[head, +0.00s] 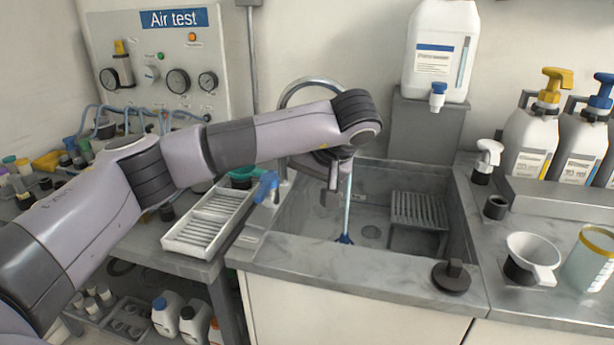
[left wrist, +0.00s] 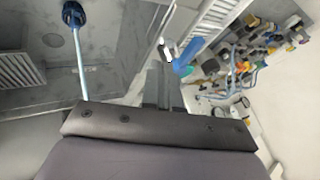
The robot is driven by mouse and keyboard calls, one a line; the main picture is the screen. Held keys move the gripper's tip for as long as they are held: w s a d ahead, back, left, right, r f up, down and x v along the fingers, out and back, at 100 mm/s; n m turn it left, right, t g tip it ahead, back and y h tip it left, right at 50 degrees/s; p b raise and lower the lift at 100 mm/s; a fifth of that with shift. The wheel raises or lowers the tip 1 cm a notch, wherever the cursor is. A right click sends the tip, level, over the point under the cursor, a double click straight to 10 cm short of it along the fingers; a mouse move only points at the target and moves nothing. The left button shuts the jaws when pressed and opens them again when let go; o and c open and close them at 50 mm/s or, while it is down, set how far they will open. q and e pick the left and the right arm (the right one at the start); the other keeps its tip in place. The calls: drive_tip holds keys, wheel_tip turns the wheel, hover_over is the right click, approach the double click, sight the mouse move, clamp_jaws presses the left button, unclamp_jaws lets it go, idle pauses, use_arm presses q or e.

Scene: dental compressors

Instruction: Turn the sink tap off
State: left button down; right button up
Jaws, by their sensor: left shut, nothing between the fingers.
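The sink tap (head: 303,84) has a curved metal spout at the back left of the grey sink (head: 290,226). My left arm hides part of it. Its blue lever (head: 266,187) stands at the sink's left edge and also shows in the left wrist view (left wrist: 182,66). A thin light-blue stream (head: 347,208) runs down to a dark blue patch on the basin floor; the stream also shows in the left wrist view (left wrist: 79,62). My left gripper (head: 330,199) is shut and empty above the basin, right of the lever and apart from it. My right gripper is not in view.
A white slotted tray (head: 207,224) lies left of the sink. A rack (head: 419,209) stands in the basin's right part, and a dark stopper (head: 451,276) sits on the front rim. A large white canister (head: 439,50) stands behind. Pump bottles (head: 532,137) stand at right.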

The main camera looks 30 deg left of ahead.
sight(265, 192)
use_arm(q)
drive_tip(key=shift+a+f+p, duration=0.15)
drive_tip(key=shift+a+f, duration=0.5)
drive_tip(key=shift+a, duration=0.45)
drive_tip(key=shift+a+f+p, duration=0.1)
drive_tip(key=shift+a+f, duration=0.6)
drive_tip(key=shift+a, duration=0.4)
drive_tip(key=shift+a+f+p, duration=0.15)
drive_tip(key=shift+a+f, duration=0.5)
drive_tip(key=shift+a, duration=0.45)
drive_tip(key=shift+s+a+r+m+t+p, duration=0.2)
drive_tip(key=shift+a+m+t+p, duration=0.35)
drive_tip(key=shift+m, duration=0.25)
drive_tip(key=shift+a+f, duration=0.15)
